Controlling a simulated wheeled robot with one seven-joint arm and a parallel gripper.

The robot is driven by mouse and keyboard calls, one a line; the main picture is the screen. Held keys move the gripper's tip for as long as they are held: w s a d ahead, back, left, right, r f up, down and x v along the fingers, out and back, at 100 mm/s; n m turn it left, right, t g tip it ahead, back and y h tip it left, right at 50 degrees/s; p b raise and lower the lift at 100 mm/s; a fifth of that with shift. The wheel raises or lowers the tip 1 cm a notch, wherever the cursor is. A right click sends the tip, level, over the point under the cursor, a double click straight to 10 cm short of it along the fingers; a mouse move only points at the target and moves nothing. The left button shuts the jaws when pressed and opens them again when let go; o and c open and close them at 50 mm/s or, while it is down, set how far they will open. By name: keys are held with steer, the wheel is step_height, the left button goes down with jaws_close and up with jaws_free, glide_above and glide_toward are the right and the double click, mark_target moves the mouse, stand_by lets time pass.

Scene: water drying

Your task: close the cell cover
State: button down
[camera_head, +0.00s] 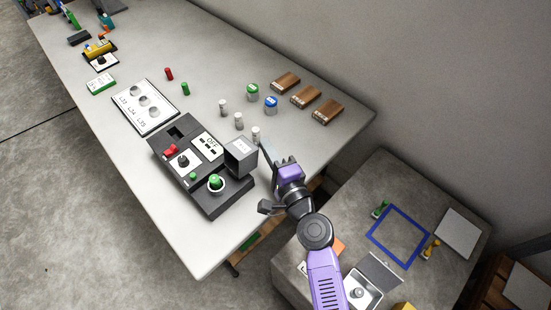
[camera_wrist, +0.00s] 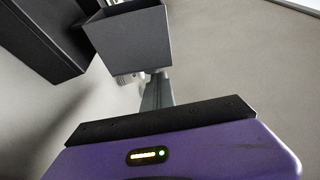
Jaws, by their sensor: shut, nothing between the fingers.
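A black control unit (camera_head: 210,195) lies on the long table, with a red switch, a dark knob, a green button and a panel reading OFF. A grey box-like part (camera_head: 240,158) stands up at its right edge; it looks like the cell cover, but I cannot be sure. It also shows large at the top of the wrist view (camera_wrist: 132,42). My gripper (camera_head: 265,148) is shut and empty, just right of this grey part. In the wrist view its fingers (camera_wrist: 157,90) point up just below the part; I cannot tell whether they touch.
Three small white cylinders (camera_head: 238,121) stand behind the unit. Green-lidded (camera_head: 252,91) and blue-lidded (camera_head: 270,104) jars and three brown blocks (camera_head: 305,97) are farther back. A white plate (camera_head: 146,106) lies left of the unit. A side table (camera_head: 330,225) is at right.

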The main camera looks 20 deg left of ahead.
mark_target(257, 150)
steer(key=s+r+n+b, duration=0.1)
steer(key=n+b, duration=0.1)
steer(key=b, duration=0.1)
steer(key=s+a+r+n+y+b, duration=0.1)
steer(key=s+n+b, duration=0.1)
steer(key=b, duration=0.1)
steer(key=shift+a+r+n+t, duration=0.1)
steer(key=shift+r+n+t, duration=0.2)
steer(key=shift+t, duration=0.1)
steer(key=s+a+n+g+y+b, duration=0.1)
steer(key=s+n+b, duration=0.3)
steer(key=b, duration=0.5)
steer(key=s+a+n+g+y+b, duration=0.2)
steer(key=s+n+y+b, duration=0.1)
steer(key=n+b, duration=0.5)
steer(key=s+a+n+g+y+b, duration=0.1)
steer(key=s+n+b, duration=0.4)
steer(key=b, duration=0.5)
steer(key=shift+s+a+r+n+y+b, duration=0.15)
steer(key=shift+s+a+n+y+b, duration=0.15)
steer(key=shift+a+n+y, duration=0.45)
steer(key=shift+d+n, duration=0.1)
steer(key=shift+n, duration=0.15)
steer(key=shift+d, duration=0.1)
